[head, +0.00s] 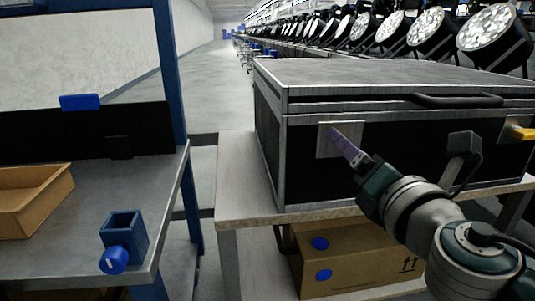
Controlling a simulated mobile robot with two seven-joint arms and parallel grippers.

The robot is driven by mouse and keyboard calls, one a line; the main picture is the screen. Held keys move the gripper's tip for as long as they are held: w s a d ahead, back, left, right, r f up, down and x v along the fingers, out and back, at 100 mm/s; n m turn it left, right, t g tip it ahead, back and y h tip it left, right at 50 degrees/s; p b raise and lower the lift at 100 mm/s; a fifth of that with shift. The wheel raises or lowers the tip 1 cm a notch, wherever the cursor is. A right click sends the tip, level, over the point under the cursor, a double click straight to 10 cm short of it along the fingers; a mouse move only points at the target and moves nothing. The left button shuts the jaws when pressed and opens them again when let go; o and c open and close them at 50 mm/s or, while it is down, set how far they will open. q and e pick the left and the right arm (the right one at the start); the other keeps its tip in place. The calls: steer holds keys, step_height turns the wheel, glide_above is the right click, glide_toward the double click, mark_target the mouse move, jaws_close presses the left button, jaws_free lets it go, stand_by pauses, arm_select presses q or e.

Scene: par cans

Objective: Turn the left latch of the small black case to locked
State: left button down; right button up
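The small black case (400,146) with silver edges stands closed on a pale table. Its left latch plate (326,141) is a light square on the front face near the left corner. My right gripper (341,145) comes in from the right, with its purple tip over this plate. It covers the latch's turning part, so the latch position and any grip on it are hidden. The right latch (522,133) shows a yellow handle lying roughly level at the right edge. My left gripper is not in view.
The pale table (245,180) has bare room left of the case. A cardboard box (350,262) sits below it. A workbench (80,225) at left holds a tan tray (35,200) and a blue holder (124,232). Several stage lights (430,30) line the back.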

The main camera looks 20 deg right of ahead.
steer(key=m+b, duration=0.3)
steer(key=m, duration=0.7)
steer(key=shift+m, duration=0.4)
stand_by(0.4)
steer(key=o, duration=1.2)
steer(key=shift+v, duration=5.05)
